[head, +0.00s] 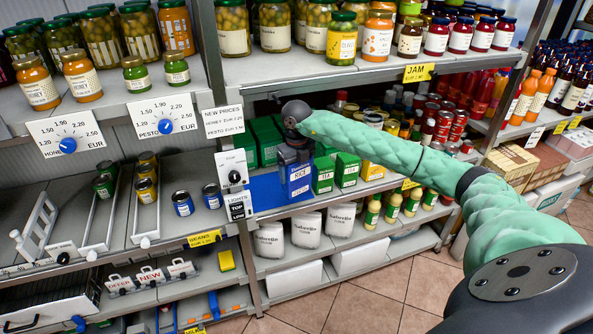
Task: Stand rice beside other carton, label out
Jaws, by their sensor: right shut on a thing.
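The blue rice carton (300,184) stands upright on the middle shelf, its white RICE label facing out toward me. My right gripper (294,154) reaches in from the right and is shut on the top of the carton from above. Whether the carton's base touches the shelf is hard to tell. Green tea cartons (323,176) stand just to its right, with another one (347,171) beyond. A flat blue patch (264,192) lies on the shelf to the carton's left. My left gripper is not in view.
The upper shelf (350,72) with jars overhangs the arm. A shelf post (214,60) with price signs and a dial box (233,172) stands at the left. More green cartons (266,138) are behind. White flour bags (270,239) stand on the shelf below.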

